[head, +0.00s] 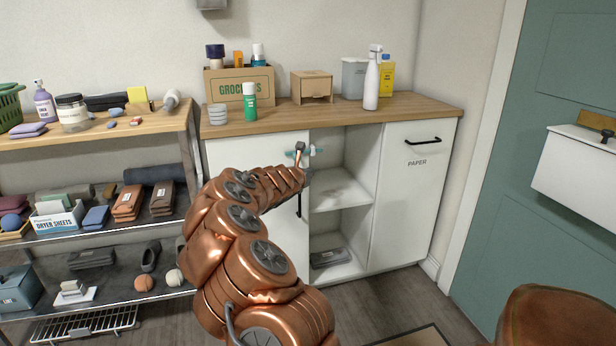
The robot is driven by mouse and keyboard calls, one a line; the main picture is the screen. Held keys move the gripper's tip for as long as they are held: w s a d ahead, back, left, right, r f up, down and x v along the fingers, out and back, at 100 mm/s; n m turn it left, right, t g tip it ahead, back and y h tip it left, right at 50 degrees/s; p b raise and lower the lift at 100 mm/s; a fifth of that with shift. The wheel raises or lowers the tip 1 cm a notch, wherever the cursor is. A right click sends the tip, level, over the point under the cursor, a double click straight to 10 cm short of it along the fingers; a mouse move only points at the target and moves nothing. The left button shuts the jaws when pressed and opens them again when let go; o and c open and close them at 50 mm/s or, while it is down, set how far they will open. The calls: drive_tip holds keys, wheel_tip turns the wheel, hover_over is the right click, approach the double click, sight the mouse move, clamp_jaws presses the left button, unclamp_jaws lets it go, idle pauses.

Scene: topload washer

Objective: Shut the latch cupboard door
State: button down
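The white cupboard (342,270) stands against the back wall under a wooden top. Its left front is a plain white door panel (255,155) with a dark upright handle (299,204) near its right edge, partly behind my arm. Right of that panel the shelved inside shows open. I cannot tell whether the panel is flush or slightly ajar, and no latch is clear. My gripper (305,152) is in front of the cupboard, near the panel's upper right edge. Its teal tips show apart on either side, with nothing seen between them. Contact with the door cannot be told.
The right cupboard door marked PAPER (413,190) looks shut. A grey item (329,257) lies in the lower compartment. A box, bottles and jars stand on the wooden top (330,112). Loaded shelves (110,225) are at left, a brown rounded object (555,315) at lower right.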

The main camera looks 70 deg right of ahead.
drive_tip(key=s+a+r+b, duration=0.2)
drive_tip(key=s+a+b, duration=0.2)
drive_tip(key=a+b, duration=0.1)
drive_tip(key=shift+s+a+r+b, duration=0.15)
drive_tip(key=shift+s+a+b, duration=0.2)
drive_tip(key=shift+a, duration=0.4)
